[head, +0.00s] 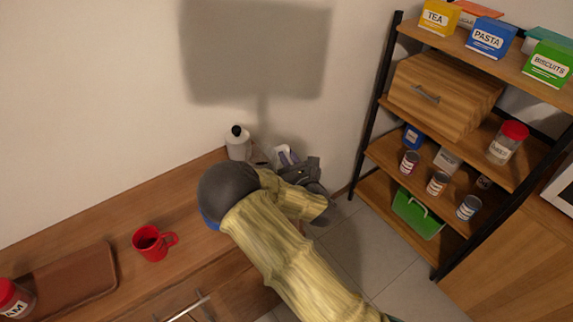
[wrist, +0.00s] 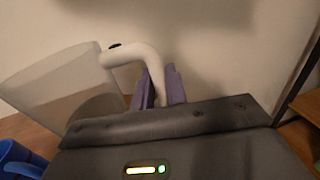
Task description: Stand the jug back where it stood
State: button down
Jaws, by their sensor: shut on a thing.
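The jug (wrist: 62,85) is a see-through, greyish vessel with a thick white handle (wrist: 135,54); it fills the left of the wrist view. My gripper (wrist: 160,88) has its two purple fingers closed on the handle, one on each side. In the head view my gripper (head: 286,155) is at the back right end of the wooden counter (head: 85,222), near the wall. There my arm hides most of the jug, and only a pale bit shows beside the fingers. I cannot tell whether its base touches the counter.
A white bottle with a black cap (head: 238,146) stands close left of the jug. A blue mug (wrist: 14,160) is near the jug, mostly hidden by my arm in the head view. A red mug (head: 152,243) and brown board (head: 75,281) lie left. A shelf rack (head: 393,55) stands right.

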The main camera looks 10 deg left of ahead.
notch_tip(320, 180, down, 3)
jog(key=shift+w+f, duration=0.1)
jog(key=shift+f, duration=0.2)
jog(key=shift+f, duration=0.15)
jog(key=c, duration=1.4)
grip_release()
